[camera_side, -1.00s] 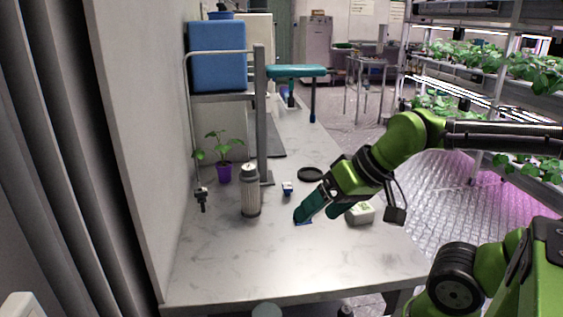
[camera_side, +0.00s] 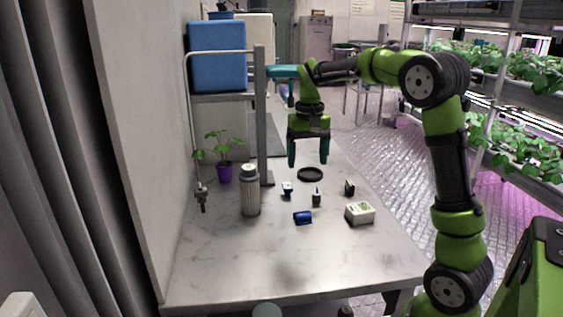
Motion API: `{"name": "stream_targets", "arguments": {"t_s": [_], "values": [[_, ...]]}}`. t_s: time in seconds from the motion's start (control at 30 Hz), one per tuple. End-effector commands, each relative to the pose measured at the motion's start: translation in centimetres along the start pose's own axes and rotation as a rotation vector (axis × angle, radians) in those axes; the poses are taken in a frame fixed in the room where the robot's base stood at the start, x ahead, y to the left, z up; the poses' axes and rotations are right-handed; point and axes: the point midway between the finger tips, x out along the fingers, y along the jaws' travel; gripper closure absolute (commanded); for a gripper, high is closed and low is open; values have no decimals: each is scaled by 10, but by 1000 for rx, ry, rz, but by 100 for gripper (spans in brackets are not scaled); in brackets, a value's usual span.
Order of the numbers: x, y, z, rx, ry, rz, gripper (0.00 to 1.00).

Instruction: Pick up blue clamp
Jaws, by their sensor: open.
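A small dark-blue, rounded piece (camera_side: 303,217) lies on the white marbled table. A smaller blue-and-white piece (camera_side: 287,188) stands behind it and to the left. Both are too small for me to tell for certain which is the blue clamp. My gripper (camera_side: 308,160) points down above the table, behind both pieces. Its two teal fingers are apart with nothing between them.
A small dark clip-like piece (camera_side: 316,198), a black piece (camera_side: 349,188), a white box (camera_side: 360,213) and a black ring (camera_side: 310,174) are nearby. A grey bottle (camera_side: 250,192) and potted plant (camera_side: 224,172) stand left. The table front (camera_side: 250,270) is clear.

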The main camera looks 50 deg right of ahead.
Motion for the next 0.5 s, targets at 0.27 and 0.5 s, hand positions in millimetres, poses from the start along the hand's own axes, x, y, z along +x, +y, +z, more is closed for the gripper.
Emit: {"name": "stream_targets", "arguments": {"t_s": [0.27, 0.5], "values": [[49, 0, 5, -6, -20, 2, 21], [97, -1, 6, -5, -18, 0, 21]]}}
